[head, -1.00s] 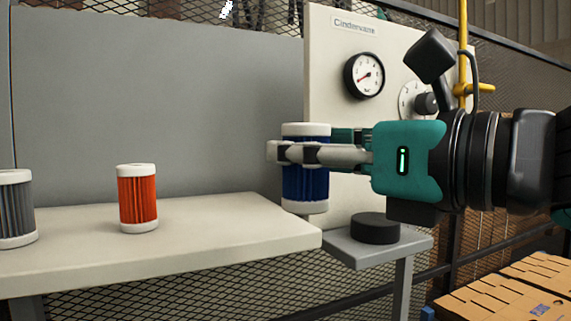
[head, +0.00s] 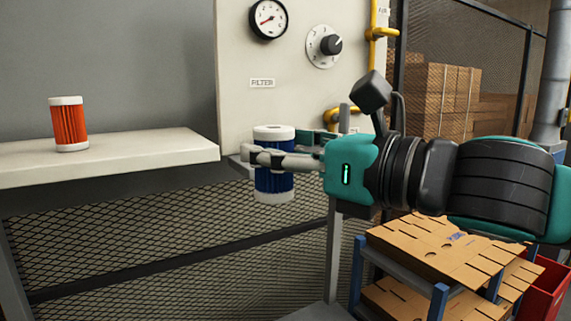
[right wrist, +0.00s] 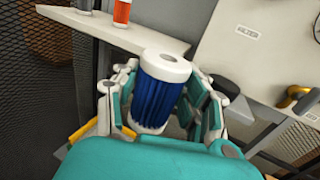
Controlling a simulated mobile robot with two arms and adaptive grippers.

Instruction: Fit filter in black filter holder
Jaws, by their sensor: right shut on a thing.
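My right gripper (head: 268,157) is shut around the middle of a blue pleated filter (head: 274,184) with white end caps. It holds the filter roughly upright in front of the cream panel. In the right wrist view the filter (right wrist: 157,100) sits between the fingers, tilted in the picture. The black filter holder (right wrist: 229,88) shows partly in the right wrist view, on the small grey shelf beyond the right finger. In the head view it is hidden behind the filter and gripper. The filter appears apart from the holder. My left gripper is not in view.
An orange filter (head: 70,126) stands on the pale table (head: 130,158) at left. The cream panel (head: 285,60) bears a gauge, a dial and a "FILTER" label. Yellow pipes (head: 376,33) run at its right. Flat cardboard (head: 430,250) lies on a rack at lower right.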

